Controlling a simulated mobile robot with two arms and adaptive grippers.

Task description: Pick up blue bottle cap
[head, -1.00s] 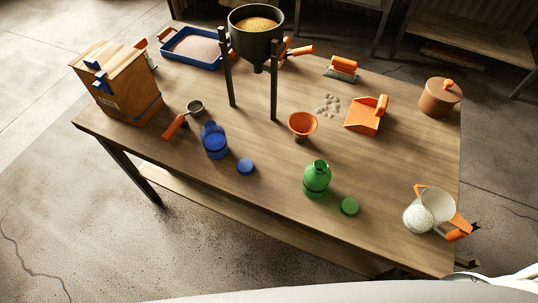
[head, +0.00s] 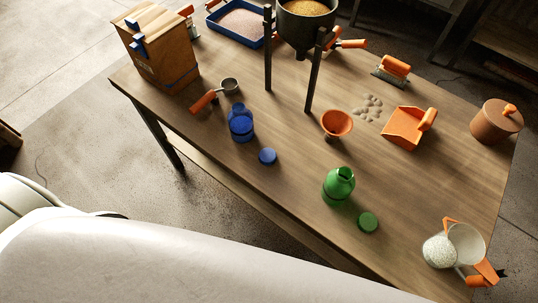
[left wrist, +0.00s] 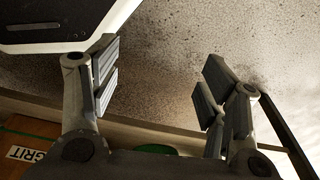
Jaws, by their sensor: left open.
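The blue bottle cap (head: 267,157) lies flat on the wooden table (head: 290,190), near its front edge in the head view. It sits just right of and in front of the blue bottle (head: 241,124), apart from it. My left gripper (left wrist: 160,85) shows only in the left wrist view. Its fingers are spread wide with nothing between them, over the speckled floor. The blue cap is not visible in that view. My right gripper is in neither view.
A green bottle (head: 339,186) and green cap (head: 368,222) stand right of the blue cap. An orange funnel (head: 337,123), a scoop (head: 205,100) and a jug (head: 465,245) are also on the table. The hopper's legs (head: 313,80) rise behind.

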